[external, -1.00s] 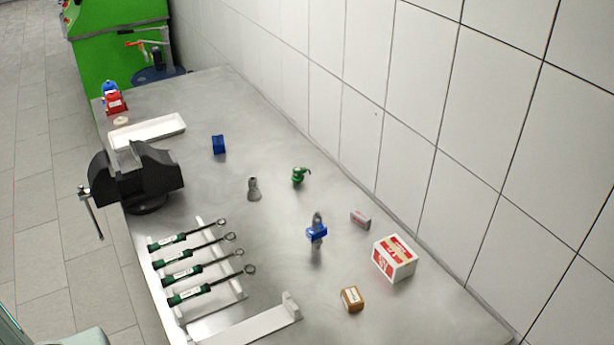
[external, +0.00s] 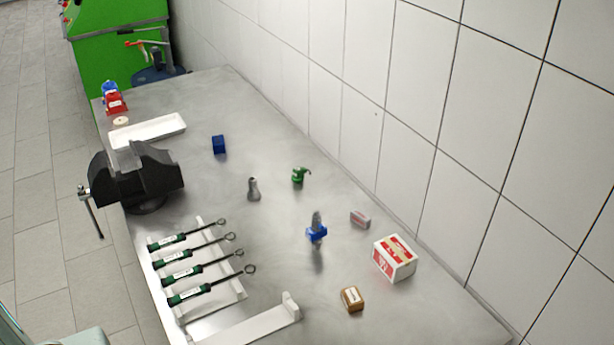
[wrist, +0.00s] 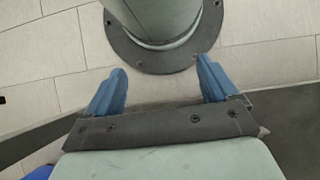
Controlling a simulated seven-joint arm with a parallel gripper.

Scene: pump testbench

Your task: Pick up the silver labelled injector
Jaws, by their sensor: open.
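My gripper (wrist: 163,84) shows in the wrist view with its two blue fingers wide apart and nothing between them. It is over the floor, facing a round bolted base, away from the bench objects. In the external view my gripper is not visible. A small silver-grey piece (external: 254,189) stands upright in the middle of the metal bench. A silver piece with a blue body (external: 317,232) stands further right. No label can be read on either, so I cannot tell which is the silver labelled injector.
The bench (external: 270,245) also holds a green piece (external: 299,175), a blue block (external: 218,144), a black vise (external: 135,175), a white tray (external: 148,131), several green-handled tools on a rack, a red-white box (external: 394,258), a small carton (external: 360,219) and a brown box (external: 352,298). A tiled wall borders the right.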

